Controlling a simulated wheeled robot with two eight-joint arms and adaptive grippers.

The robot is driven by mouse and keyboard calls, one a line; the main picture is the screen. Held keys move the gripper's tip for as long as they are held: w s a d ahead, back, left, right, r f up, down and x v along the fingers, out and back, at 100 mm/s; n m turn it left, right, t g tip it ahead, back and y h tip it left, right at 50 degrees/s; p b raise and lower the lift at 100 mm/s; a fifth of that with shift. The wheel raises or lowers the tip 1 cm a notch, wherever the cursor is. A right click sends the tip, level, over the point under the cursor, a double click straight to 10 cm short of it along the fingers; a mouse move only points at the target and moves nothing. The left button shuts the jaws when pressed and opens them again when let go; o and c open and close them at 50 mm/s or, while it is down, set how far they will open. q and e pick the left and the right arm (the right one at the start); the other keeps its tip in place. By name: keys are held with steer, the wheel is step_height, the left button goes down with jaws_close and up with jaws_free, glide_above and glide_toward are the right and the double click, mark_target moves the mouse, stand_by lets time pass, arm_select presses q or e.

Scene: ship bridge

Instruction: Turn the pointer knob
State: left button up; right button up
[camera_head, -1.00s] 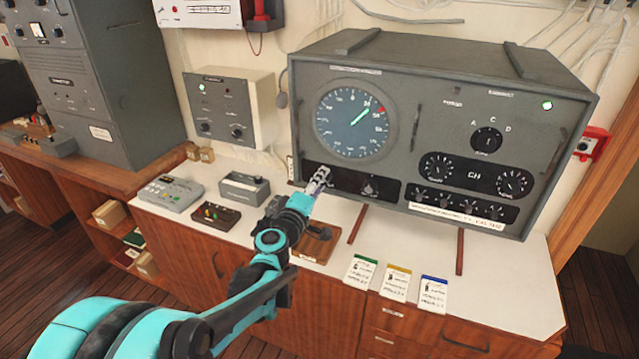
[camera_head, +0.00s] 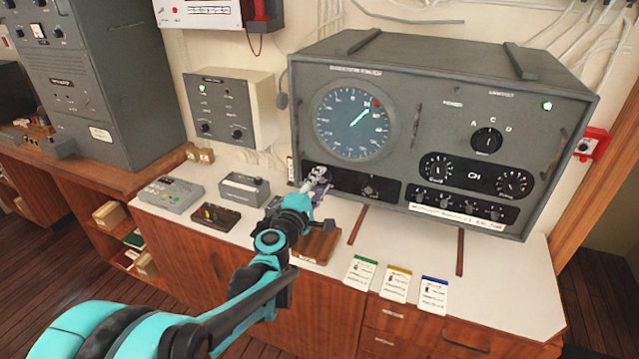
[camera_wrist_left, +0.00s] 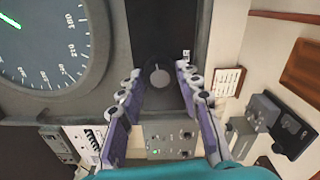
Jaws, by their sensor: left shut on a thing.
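The grey console (camera_head: 440,80) carries a round dial (camera_head: 352,122) with a green needle. Below the dial is a black strip panel (camera_head: 345,181). My left gripper (camera_head: 316,176) is at the left end of this panel and hides what is behind it in the head view. In the left wrist view, a round grey knob (camera_wrist_left: 160,76) on the black panel sits between the purple fingers of my left gripper (camera_wrist_left: 160,82), which is shut on it. Another knob (camera_head: 370,188) is farther right on the same panel. My right gripper is not in view.
A selector knob (camera_head: 486,141) marked A, C, D and several smaller knobs are on the console's right side. A grey box (camera_head: 244,187) and a keypad unit (camera_head: 170,194) stand on the white counter (camera_head: 500,290). Several cards lie along its front.

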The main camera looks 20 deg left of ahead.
arm_select(q)
steer(key=o, duration=1.2)
steer(key=s, duration=1.2)
